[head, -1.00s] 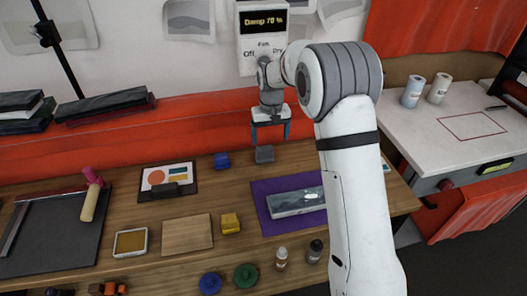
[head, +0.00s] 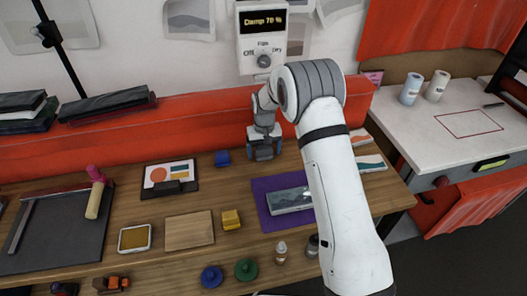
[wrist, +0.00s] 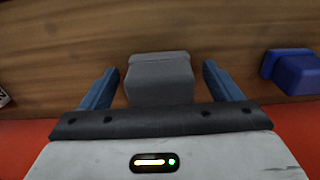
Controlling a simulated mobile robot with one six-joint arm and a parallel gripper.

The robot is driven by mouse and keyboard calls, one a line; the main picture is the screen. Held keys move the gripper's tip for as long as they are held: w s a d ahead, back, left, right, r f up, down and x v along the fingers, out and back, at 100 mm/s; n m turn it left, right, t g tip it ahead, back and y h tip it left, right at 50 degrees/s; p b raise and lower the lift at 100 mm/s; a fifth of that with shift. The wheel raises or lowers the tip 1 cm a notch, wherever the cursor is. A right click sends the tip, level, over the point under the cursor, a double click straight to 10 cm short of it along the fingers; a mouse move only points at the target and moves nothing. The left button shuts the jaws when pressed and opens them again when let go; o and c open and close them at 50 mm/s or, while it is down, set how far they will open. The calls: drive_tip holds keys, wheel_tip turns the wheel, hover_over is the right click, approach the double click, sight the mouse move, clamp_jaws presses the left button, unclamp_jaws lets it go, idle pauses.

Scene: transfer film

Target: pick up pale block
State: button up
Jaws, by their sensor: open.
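A grey block (wrist: 160,82) stands on the wooden table between my two blue fingers in the wrist view. There is a narrow gap on each side of it, wider on the right. My gripper (head: 264,150) is open and low at the back of the table in the head view, where it largely hides this block. The block is the palest of the small blocks in view, though it looks mid-grey. A blue block (head: 222,158) sits just left of my gripper; it also shows in the wrist view (wrist: 290,70), at the right.
A yellow block (head: 231,220), a flat tan board (head: 189,231) and a purple mat (head: 265,209) with a grey picture block lie nearer the front. Red cloth (head: 190,122) runs behind the table.

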drive_tip(key=shift+c, duration=0.4)
drive_tip(key=c, duration=1)
drive_tip(key=shift+r, duration=0.15)
wheel_tip(320, 180, up, 10)
drive_tip(key=shift+f+b, duration=0.1)
drive_tip(key=shift+b, duration=1)
drive_tip(key=o, duration=0.5)
drive_tip(key=shift+c, duration=0.2)
drive_tip(key=c, duration=0.4)
drive_tip(key=shift+f, duration=0.1)
